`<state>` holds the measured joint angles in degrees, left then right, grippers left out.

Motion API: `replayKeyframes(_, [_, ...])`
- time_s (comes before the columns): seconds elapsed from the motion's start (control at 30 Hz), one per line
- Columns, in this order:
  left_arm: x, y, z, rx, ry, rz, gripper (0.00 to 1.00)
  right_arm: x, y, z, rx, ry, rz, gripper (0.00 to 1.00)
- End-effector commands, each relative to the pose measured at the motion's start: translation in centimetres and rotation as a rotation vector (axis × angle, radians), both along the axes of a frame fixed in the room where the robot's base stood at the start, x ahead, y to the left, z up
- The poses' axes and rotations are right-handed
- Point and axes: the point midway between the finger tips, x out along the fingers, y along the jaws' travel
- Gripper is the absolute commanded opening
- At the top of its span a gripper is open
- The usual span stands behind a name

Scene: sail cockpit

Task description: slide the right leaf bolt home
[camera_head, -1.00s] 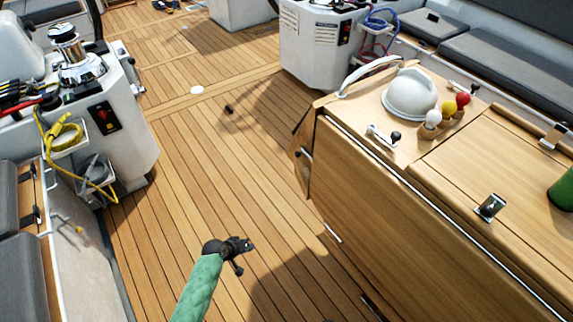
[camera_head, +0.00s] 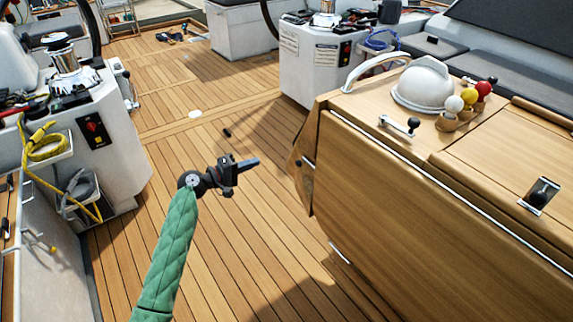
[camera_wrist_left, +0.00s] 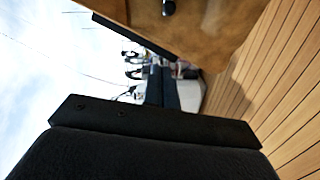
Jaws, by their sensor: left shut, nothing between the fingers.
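The wooden table stands at the right of the head view, its near leaf (camera_head: 400,215) hanging down. A small bolt with a dark knob (camera_head: 309,163) sits on the table's end face. A dark knob on a wooden panel (camera_wrist_left: 168,8) also shows at the top of the left wrist view. I cannot tell for sure which is the right leaf bolt. My left gripper (camera_head: 256,162) is shut and empty, left of the table end and apart from it. My right gripper is out of view.
A white console (camera_head: 115,150) stands left. The plank floor between is mostly clear.

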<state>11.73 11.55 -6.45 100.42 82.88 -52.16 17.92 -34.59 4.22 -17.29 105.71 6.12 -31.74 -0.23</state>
Motion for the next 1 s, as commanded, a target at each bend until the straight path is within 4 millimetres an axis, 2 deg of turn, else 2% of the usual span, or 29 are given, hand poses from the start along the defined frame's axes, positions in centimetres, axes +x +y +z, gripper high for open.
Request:
replayKeyframes(0.2, [0.1,-0.1,0.0,0.001,0.0,0.001,0.0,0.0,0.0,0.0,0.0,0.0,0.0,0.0])
replayKeyframes(0.37, [0.9,-1.3,-0.1,-0.001,0.001,0.001,0.0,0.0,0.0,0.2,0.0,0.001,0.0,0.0])
replayKeyframes(0.87, [5.6,-8.4,-0.4,0.0,0.001,0.0,0.0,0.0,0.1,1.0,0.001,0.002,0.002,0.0])
replayKeyframes(1.0, [4.1,-9.8,-0.9,0.001,0.003,0.0,0.0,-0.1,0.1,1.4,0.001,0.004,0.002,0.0])
